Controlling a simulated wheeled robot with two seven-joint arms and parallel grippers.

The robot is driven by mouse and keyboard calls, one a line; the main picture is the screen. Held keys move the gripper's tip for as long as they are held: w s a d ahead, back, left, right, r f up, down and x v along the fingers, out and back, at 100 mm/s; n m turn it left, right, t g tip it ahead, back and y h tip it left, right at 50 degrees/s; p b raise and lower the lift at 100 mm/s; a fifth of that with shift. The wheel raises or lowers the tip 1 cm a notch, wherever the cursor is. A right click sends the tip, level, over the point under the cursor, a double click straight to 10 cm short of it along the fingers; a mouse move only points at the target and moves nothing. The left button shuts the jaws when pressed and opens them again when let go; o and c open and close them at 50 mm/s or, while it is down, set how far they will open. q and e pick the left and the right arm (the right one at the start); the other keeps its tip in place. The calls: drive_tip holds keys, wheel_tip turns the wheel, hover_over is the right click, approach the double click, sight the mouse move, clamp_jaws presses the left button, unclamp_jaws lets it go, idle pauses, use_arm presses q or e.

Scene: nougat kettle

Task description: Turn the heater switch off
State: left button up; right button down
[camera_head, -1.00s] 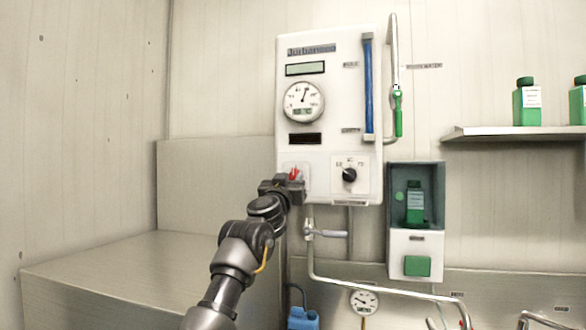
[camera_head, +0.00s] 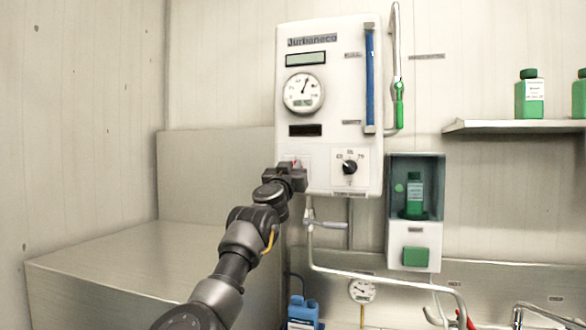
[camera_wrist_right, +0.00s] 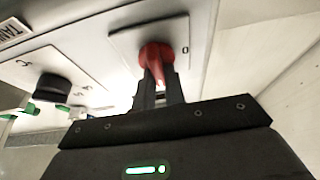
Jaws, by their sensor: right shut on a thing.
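The heater switch is a red knob on a pale plate at the lower left of the white control panel (camera_head: 330,80). In the head view only a bit of the red switch (camera_head: 296,163) shows above my right gripper (camera_head: 292,172), which hides the rest. In the right wrist view the red switch (camera_wrist_right: 157,58) sits between the two dark fingers of my right gripper (camera_wrist_right: 158,92), which is shut on it. Marks on the plate (camera_wrist_right: 118,42) show beside the switch, but I cannot tell its set position for sure. My left gripper is not in view.
A black dial (camera_head: 349,167) is right of the switch, and also shows in the wrist view (camera_wrist_right: 52,88). A pipe with a lever (camera_head: 328,224) runs below the panel. A dispenser box (camera_head: 408,257) hangs at right. A steel bench (camera_head: 140,262) stands at left.

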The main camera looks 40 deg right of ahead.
drive_tip(key=shift+n, duration=0.4)
drive_tip(key=shift+w+a+f+n+t+y+p, duration=0.15)
drive_tip(key=shift+n+t+y+p, duration=0.2)
drive_tip(key=shift+n+y+p, duration=2.35)
drive_tip(key=shift+w+f+n+t+y+p, duration=0.1)
drive_tip(key=shift+n+t+y+p, duration=0.2)
drive_tip(key=shift+n+p, duration=2.8)
drive_tip(key=shift+w+a+f+n+t+y+p, duration=0.25)
drive_tip(key=shift+n+y+p, duration=0.85)
drive_tip(key=shift+n, duration=3.8)
drive_tip(key=shift+s+d+y+b, duration=0.2)
drive_tip(key=shift+y+b, duration=0.1)
drive_tip(key=shift+y, duration=0.1)
drive_tip(key=shift+r, duration=0.1)
drive_tip(key=c, duration=1.5)
unclamp_jaws()
drive_tip(key=shift+o, duration=0.2)
